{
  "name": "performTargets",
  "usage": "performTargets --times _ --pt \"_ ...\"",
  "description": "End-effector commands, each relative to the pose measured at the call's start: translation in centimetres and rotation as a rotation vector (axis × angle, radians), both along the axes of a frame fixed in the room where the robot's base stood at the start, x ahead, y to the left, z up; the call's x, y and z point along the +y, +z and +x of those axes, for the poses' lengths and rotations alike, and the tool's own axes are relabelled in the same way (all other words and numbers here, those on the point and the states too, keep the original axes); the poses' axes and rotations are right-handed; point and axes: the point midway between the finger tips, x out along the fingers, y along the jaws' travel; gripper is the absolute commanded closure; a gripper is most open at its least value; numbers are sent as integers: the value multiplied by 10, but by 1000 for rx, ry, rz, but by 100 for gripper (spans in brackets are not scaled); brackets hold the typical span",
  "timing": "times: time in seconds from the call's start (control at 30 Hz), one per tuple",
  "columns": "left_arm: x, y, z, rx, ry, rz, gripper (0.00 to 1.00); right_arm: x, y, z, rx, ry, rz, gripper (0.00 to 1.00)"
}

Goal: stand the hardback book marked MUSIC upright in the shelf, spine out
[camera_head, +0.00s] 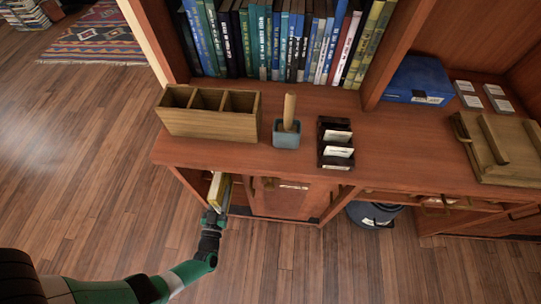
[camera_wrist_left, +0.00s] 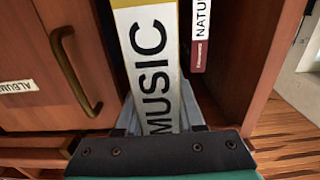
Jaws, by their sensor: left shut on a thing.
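The MUSIC book (camera_head: 218,189) is yellow with a white spine, at the lower cabinet's open left compartment. In the left wrist view the MUSIC book (camera_wrist_left: 152,70) shows its spine facing me, black letters running along it, between the fingers. My left gripper (camera_head: 214,212) is shut on the book at its near end; its fingers (camera_wrist_left: 160,110) flank the spine in the left wrist view. The shelf compartment (camera_wrist_left: 255,65) has a reddish wooden side wall. The book's far end is cut off by the frame, so its depth inside is unclear. My right gripper is out of view.
A book marked NATU (camera_wrist_left: 200,35) stands just right of the MUSIC book. A cabinet door with a brass handle (camera_wrist_left: 75,75) is to its left. On the counter above stand a wooden divided box (camera_head: 209,124), a stamp (camera_head: 287,125) and a card holder (camera_head: 335,143).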

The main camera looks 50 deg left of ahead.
Motion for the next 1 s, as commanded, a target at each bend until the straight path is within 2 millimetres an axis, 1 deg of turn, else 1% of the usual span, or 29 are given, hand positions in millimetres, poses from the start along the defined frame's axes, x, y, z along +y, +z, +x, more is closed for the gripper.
performTargets --times 0.17,0.27,0.37,0.6,0.73,0.8,0.87,1.0 --pt "1 1 1 -4 0 2 100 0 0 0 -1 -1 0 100" --pt "8 0 9 -6 3 2 100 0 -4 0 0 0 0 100" --pt "25 -1 26 -8 8 3 100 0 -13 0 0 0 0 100" --pt "73 -2 81 -7 3 5 100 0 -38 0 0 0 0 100" --pt "96 -3 107 -7 1 4 100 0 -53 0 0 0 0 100" --pt "104 -1 117 -6 1 4 100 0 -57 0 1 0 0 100" --pt "109 0 123 -5 -1 3 100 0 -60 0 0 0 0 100" --pt "112 2 126 -2 -2 2 100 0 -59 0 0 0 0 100"
